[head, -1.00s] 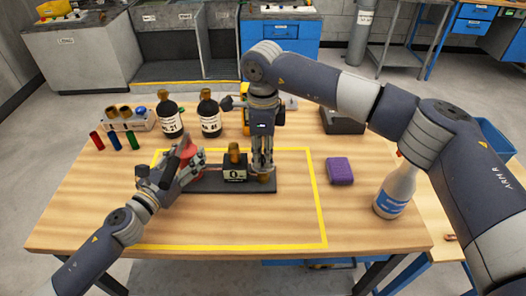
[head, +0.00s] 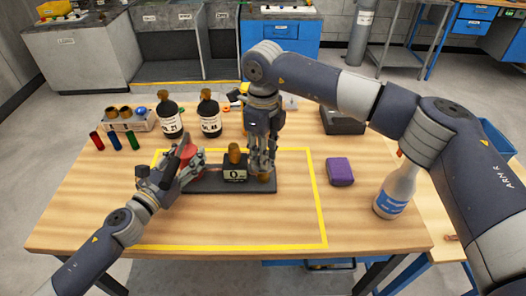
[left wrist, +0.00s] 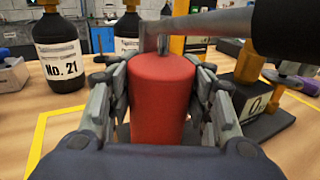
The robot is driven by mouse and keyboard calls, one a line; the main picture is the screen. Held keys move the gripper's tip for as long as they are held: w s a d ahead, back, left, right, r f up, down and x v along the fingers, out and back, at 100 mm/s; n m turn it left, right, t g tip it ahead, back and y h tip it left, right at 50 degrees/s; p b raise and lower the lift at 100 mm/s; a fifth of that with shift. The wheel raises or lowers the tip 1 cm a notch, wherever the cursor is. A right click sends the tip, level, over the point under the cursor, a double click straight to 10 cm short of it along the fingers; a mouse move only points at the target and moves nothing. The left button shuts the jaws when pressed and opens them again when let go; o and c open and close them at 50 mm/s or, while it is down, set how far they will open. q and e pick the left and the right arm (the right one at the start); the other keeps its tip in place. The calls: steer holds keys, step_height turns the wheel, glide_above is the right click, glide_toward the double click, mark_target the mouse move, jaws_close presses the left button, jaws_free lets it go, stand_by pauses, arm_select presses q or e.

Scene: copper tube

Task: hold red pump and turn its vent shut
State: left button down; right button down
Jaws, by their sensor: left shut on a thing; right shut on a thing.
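The red pump (head: 189,160) stands at the left end of a dark base plate (head: 228,187). My left gripper (left wrist: 162,75) is shut around its red cylinder (left wrist: 160,100), one finger on each side. A grey bar with a black grip (left wrist: 285,28) passes over the cylinder's top. A dark block with a "0" display (head: 235,174) and a brass top stands mid-plate. My right gripper (head: 263,170) points straight down at the plate's right end, shut on the brass vent (head: 264,178). Its fingers hide most of the vent.
Two dark labelled bottles (head: 170,120) (head: 209,117) stand behind the plate. A purple block (head: 340,171) and a white bottle (head: 396,190) stand to the right. The table's front is clear.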

steer(key=shift+r, duration=0.1)
steer(key=c, duration=1.3)
jaws_free()
step_height(320, 180, up, 12)
steer(key=shift+f, duration=0.1)
